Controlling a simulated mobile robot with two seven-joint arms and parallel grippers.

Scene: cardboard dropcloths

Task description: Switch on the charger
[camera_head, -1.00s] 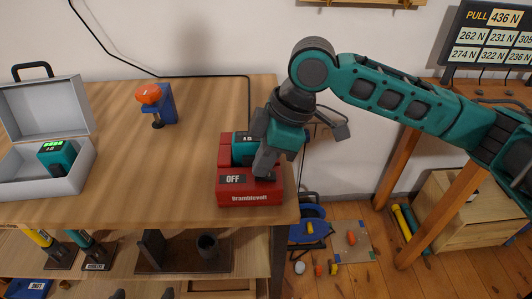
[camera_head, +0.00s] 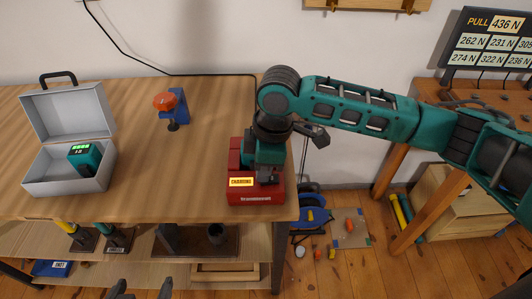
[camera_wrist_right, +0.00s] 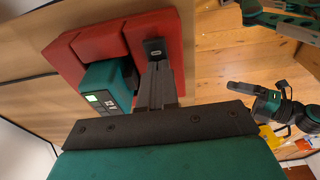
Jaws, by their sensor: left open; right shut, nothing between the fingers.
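The red charger (camera_head: 240,196) sits at the right front corner of the wooden workbench, its front label lit yellow and reading "CHARGING". A teal battery stands in it, and in the right wrist view the battery (camera_wrist_right: 105,88) shows a small green light. My right gripper (camera_head: 268,179) is over the charger's right part, shut and empty. In the right wrist view its closed fingertips are at the black switch (camera_wrist_right: 154,46); I cannot tell whether they touch it. My left gripper (camera_head: 142,290) is open at the bottom edge, with only its dark fingertips showing.
An open grey case (camera_head: 62,185) with another teal battery (camera_head: 84,158) stands at the left. A blue clamp with an orange knob (camera_head: 170,105) is at the back. A black cable runs behind the charger. The middle of the bench is clear.

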